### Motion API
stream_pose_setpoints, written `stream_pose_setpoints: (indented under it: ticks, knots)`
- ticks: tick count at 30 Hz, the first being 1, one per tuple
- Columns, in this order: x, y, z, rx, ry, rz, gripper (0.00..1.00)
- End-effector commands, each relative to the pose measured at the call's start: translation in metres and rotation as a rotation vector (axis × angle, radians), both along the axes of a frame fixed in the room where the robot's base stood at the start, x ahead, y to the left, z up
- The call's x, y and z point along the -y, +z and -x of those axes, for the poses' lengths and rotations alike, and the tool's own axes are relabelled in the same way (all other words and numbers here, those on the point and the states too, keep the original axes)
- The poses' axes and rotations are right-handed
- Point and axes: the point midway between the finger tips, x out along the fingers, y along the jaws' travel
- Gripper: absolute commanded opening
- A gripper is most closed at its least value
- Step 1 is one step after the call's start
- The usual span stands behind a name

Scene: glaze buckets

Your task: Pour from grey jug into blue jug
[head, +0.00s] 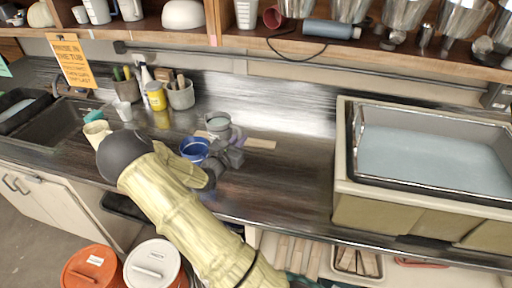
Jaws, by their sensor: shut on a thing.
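The grey jug (220,130) is just behind and right of the blue jug, its round mouth facing up toward the camera. It looks close to upright; I cannot tell whether it touches the counter. The blue jug (194,151) stands on the dark counter with its open mouth up, partly covered by my arm. My gripper (232,150) is at the front right of the grey jug, by its handle side, and is shut on it. The fingers are small and dark, so the exact grip is hard to see. No stream between the jugs is visible.
A flat wooden strip (260,144) lies right of the grey jug. A yellow jar (156,97) and a pot of tools (181,96) stand behind left. A large basin (430,155) fills the right. The counter between is clear.

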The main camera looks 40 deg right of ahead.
Motion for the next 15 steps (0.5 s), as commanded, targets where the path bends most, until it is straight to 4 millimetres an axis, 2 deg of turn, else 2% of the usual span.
stream_pose_setpoints:
  ticks: [1,4,15]
  knots:
    - [-0.006,0.014,-0.008,0.012,0.025,0.000,0.00]
    - [-0.016,0.023,-0.018,0.018,0.060,-0.001,0.00]
    - [-0.022,0.028,-0.026,0.021,0.087,-0.001,0.00]
